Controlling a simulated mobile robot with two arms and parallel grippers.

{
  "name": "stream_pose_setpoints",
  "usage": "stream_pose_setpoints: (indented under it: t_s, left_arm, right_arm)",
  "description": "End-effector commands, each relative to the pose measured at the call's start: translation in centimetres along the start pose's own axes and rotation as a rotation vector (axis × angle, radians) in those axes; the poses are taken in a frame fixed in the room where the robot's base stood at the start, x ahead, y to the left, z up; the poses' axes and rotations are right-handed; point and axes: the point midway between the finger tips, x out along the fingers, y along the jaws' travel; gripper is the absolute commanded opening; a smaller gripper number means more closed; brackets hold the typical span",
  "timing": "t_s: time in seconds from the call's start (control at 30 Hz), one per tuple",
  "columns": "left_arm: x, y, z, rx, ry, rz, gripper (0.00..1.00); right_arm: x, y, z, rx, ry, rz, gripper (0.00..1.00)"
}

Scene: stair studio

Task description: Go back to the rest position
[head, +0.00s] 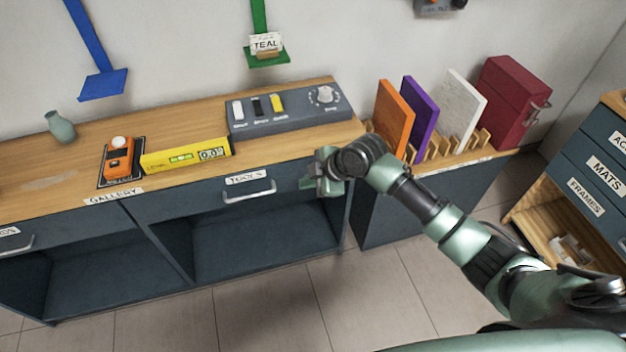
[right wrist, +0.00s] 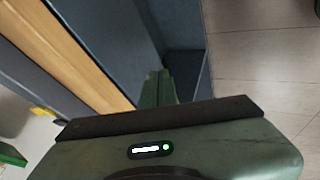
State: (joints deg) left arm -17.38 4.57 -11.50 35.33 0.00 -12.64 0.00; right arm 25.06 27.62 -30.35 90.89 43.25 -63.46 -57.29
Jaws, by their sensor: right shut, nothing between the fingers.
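My right gripper (head: 318,184) is in front of the wooden counter (head: 290,148), near its front edge and to the right of the TOOLS drawer (head: 250,187). Its green fingers show in the right wrist view (right wrist: 158,86), shut with nothing between them. The TOOLS drawer looks closed, and its handle (head: 262,189) is left of the fingers, apart from them as far as the head view shows. My left gripper is not in view.
On the counter are a grey switch panel (head: 290,118), a yellow level (head: 187,155), an orange device (head: 118,160) and a green vase (head: 60,127). Right of it stand colored panels in a wooden rack (head: 450,145) and a red box (head: 512,95). Tiled floor (head: 270,305) in front is clear.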

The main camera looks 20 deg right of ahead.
Motion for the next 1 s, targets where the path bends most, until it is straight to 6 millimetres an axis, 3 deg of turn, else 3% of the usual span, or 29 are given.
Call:
stream_pose_setpoints:
  t_s: [0.13,0.37,0.47,0.57,0.67,0.77,0.9,1.0]
  left_arm:
    - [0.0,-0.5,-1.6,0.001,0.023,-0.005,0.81]
    - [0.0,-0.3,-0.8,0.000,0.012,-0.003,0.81]
    - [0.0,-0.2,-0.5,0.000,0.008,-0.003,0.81]
    - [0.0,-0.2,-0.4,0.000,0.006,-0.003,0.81]
    - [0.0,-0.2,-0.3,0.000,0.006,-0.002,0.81]
    - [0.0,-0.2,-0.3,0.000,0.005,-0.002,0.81]
    - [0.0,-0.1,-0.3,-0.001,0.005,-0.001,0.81]
    - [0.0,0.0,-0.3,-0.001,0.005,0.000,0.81]
  right_arm:
    - [-1.7,-0.1,0.1,0.000,0.000,-0.002,0.00]
    - [-2.3,-0.1,0.1,0.002,-0.001,-0.003,0.00]
    - [-1.6,-0.5,0.7,0.033,-0.008,-0.002,0.00]
    - [0.9,-2.0,3.3,0.144,-0.037,0.006,0.00]
    - [4.5,-5.2,7.5,0.317,-0.092,0.020,0.00]
    - [7.9,-10.2,12.4,0.495,-0.164,0.036,0.00]
    - [11.2,-18.7,18.1,0.694,-0.264,0.050,0.00]
    - [12.5,-25.6,21.4,0.808,-0.332,0.050,0.00]
